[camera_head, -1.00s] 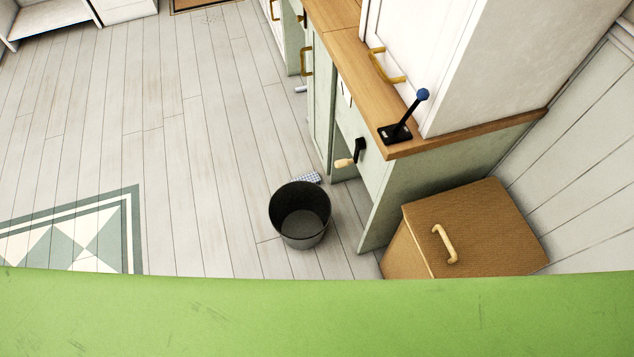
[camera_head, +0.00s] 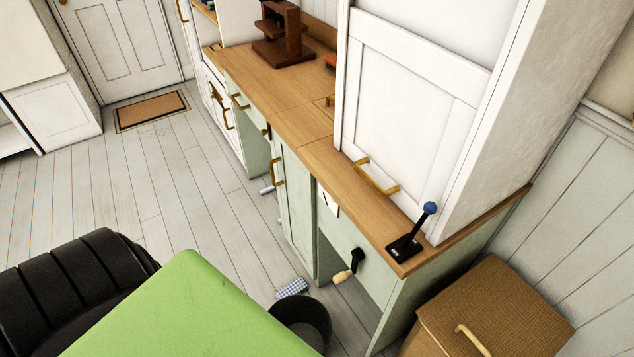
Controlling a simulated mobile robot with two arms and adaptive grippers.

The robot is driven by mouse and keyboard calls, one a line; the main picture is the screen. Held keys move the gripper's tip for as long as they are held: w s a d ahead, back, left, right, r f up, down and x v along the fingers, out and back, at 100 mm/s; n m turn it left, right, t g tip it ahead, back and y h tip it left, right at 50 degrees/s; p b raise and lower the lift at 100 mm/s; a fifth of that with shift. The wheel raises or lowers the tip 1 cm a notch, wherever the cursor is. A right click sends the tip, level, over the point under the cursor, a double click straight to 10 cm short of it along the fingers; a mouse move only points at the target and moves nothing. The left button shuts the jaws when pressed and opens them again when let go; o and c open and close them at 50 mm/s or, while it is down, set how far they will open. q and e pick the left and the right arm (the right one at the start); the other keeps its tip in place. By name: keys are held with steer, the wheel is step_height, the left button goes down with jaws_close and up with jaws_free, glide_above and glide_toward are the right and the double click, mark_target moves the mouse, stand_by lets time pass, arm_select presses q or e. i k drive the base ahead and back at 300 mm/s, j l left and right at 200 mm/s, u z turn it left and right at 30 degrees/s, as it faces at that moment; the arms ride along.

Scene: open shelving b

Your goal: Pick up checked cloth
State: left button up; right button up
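A small blue-and-white checked cloth (camera_head: 291,288) lies on the floorboards, just behind the dark bucket (camera_head: 308,318) and beside the open space under the counter. It looks folded or bunched; its near edge is close to the bucket's rim, and I cannot tell whether they touch. Neither my left nor my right gripper shows in the head view.
The green counter with a wooden top (camera_head: 305,160) runs along the right, with a crank handle (camera_head: 350,267) jutting out and a blue-knobbed lever (camera_head: 412,232) on top. A brown box (camera_head: 505,310) stands at lower right. Floor left of the cloth is clear.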

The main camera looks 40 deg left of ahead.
mark_target(299, 285)
steer(key=j+z, duration=0.1)
steer(key=j, duration=0.35)
steer(key=k+j+z, duration=0.1)
steer(key=j, duration=0.35)
steer(key=j+z, duration=0.15)
steer(key=j, duration=0.25)
steer(key=k+j+z, duration=0.1)
steer(key=j, duration=0.35)
steer(key=k+j+z, duration=0.1)
steer(key=j, duration=0.3)
steer(key=k+j+z, duration=0.1)
steer(key=j, duration=0.35)
steer(key=k+j+z, duration=0.15)
steer(key=j, duration=0.25)
